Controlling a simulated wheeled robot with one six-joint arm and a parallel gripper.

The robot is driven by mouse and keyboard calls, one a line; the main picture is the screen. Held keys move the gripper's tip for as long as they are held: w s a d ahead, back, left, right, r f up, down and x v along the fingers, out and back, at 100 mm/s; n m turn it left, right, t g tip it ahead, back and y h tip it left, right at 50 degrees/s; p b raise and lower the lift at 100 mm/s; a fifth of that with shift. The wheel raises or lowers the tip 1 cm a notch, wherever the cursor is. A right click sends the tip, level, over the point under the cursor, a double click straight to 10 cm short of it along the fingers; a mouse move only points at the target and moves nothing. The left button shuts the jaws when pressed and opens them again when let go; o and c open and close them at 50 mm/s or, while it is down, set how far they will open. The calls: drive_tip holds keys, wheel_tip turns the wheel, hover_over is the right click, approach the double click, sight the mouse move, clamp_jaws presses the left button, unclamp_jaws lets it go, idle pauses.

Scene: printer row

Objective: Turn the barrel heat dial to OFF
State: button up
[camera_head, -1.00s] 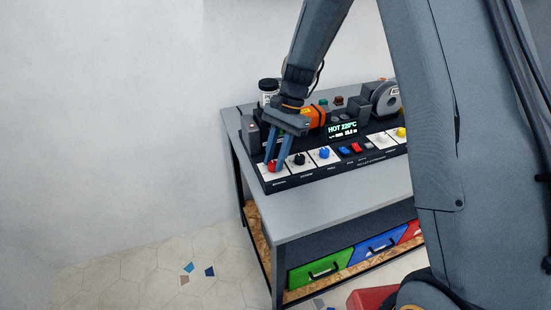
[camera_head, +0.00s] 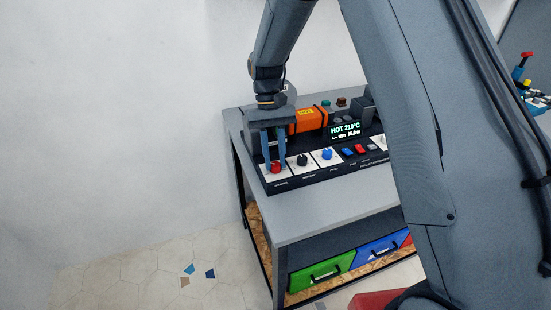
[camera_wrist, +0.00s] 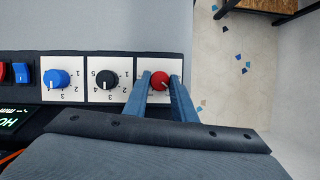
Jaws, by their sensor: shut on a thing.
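The barrel heat dial is the red knob (camera_head: 275,167) at the left end of the panel. It also shows in the wrist view (camera_wrist: 160,80), on a white plate, with a pale pointer mark. My gripper (camera_head: 275,163) reaches down to it from above, its two blue fingers on either side of the knob, shut on it. In the wrist view my gripper (camera_wrist: 162,84) straddles the knob and hides part of its plate and scale. The display (camera_head: 345,131) reads HOT 210°C. I cannot read which setting the pointer is at.
A black knob (camera_head: 302,160) and a blue knob (camera_head: 326,153) sit to the right of the red one. Blue and red rocker switches (camera_head: 354,149) follow. An orange block (camera_head: 311,120) stands behind the panel. The bench front (camera_head: 300,215) is bare; drawers hang below.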

drive_tip(key=n+h, duration=0.1)
drive_tip(key=n, duration=0.1)
drive_tip(key=n+t+h, duration=0.1)
drive_tip(key=n, duration=0.2)
drive_tip(key=shift+s+a+n, duration=0.1)
drive_tip(key=shift+a+n, duration=0.1)
drive_tip(key=shift+n, duration=0.1)
drive_tip(key=shift+s+n+t+h+p, duration=0.1)
drive_tip(key=shift+n+t+h+p, duration=0.45)
drive_tip(key=shift+n, duration=1.65)
drive_tip(key=o, duration=1)
drive_tip(key=shift+a+r+t, duration=0.1)
drive_tip(key=shift+t, duration=0.15)
drive_tip(key=b+v, duration=0.2)
drive_tip(key=v, duration=0.5)
drive_tip(key=shift+a+r+b, duration=0.15)
drive_tip(key=shift+r+b, duration=0.1)
drive_tip(key=shift+b, duration=0.1)
